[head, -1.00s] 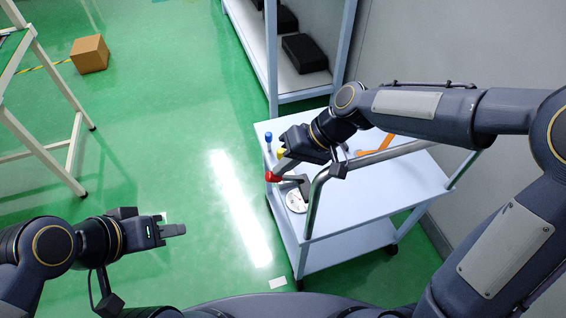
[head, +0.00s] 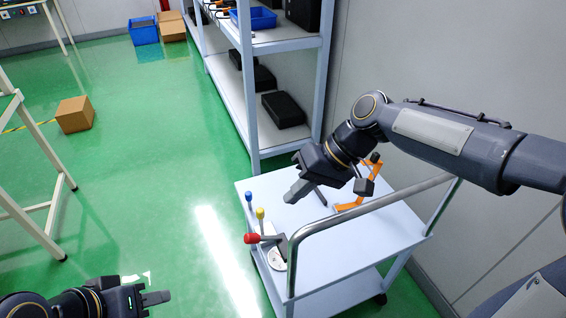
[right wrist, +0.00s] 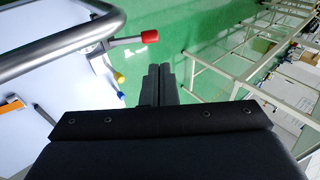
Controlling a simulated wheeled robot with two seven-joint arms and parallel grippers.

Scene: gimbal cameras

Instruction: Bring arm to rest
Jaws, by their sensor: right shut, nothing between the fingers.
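My right gripper (head: 291,193) is raised above the far left part of the white cart (head: 345,239), with its fingers pointing down and left. In the right wrist view its two fingers (right wrist: 159,84) lie side by side, shut and empty. My left gripper (head: 157,298) is low at the bottom left over the green floor, pointing right; the head view does not make clear whether its fingers are apart. A red-tipped lever (head: 251,238), a yellow knob (head: 260,213) and a blue knob (head: 249,196) stand at the cart's left edge, apart from the right gripper.
The cart's metal handle rail (head: 365,206) curves in front of the right gripper. An orange object (head: 352,203) lies on the cart. A shelf rack (head: 285,138) with black cases stands behind. A cardboard box (head: 74,115) sits on the floor. The floor left of the cart is open.

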